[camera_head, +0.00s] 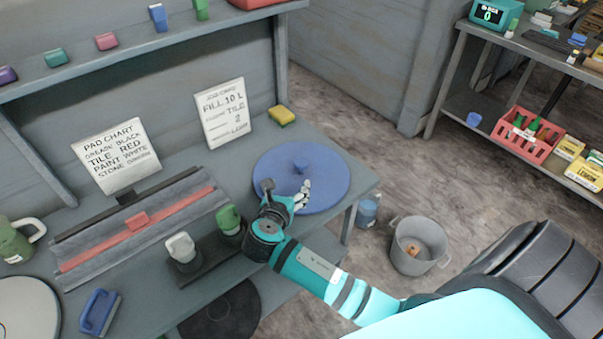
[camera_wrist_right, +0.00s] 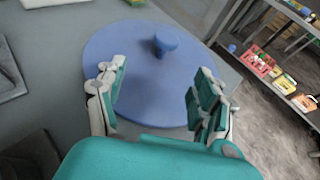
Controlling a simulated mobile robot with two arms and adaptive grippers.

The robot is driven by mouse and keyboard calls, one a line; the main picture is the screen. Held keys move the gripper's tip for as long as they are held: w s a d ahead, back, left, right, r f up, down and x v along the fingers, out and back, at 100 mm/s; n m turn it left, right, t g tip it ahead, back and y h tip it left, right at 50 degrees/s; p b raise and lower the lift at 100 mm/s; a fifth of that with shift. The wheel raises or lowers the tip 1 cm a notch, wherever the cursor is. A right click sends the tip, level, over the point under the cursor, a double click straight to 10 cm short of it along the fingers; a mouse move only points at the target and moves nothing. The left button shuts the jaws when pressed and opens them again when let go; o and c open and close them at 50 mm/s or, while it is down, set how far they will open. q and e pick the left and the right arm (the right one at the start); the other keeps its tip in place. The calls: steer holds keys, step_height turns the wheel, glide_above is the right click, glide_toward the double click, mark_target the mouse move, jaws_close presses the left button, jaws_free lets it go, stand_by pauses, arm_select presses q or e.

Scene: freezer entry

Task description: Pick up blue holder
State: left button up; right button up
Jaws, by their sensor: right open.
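The blue holder (camera_head: 325,180) appears to be the round blue disc with a small raised knob (camera_head: 303,167). It lies flat at the right end of the grey workbench. My right gripper (camera_head: 285,190) is over the disc's near left edge, with its fingers spread and nothing between them. In the right wrist view the blue disc (camera_wrist_right: 140,55) lies beyond and between the open fingers, with the knob (camera_wrist_right: 165,44) ahead of the fingertips. I cannot tell whether the fingers touch the disc. My left gripper is not in view.
Green and white bottles (camera_head: 182,248) stand left of my right gripper. A yellow sponge (camera_head: 281,116) lies behind the disc. A blue-handled brush (camera_head: 99,312) is at the front left. A metal bucket (camera_head: 418,245) stands on the floor, right of the bench.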

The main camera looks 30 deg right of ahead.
mark_target(299, 169)
steer(key=x, duration=0.6)
steer(key=shift+w+d+f, duration=0.15)
steer(key=shift+w+d, duration=0.1)
steer(key=shift+d, duration=0.05)
steer(key=shift+s+d+p+x, duration=0.1)
steer(key=shift+p+x, duration=0.15)
steer(key=shift+x, duration=1.1)
steer(key=shift+s+d+p+x, duration=0.15)
steer(key=shift+p+x, duration=0.1)
steer(key=shift+x, duration=1.1)
steer(key=shift+a, duration=0.1)
steer(key=shift+c, duration=0.4)
steer(key=shift+s, duration=0.1)
jaws_close()
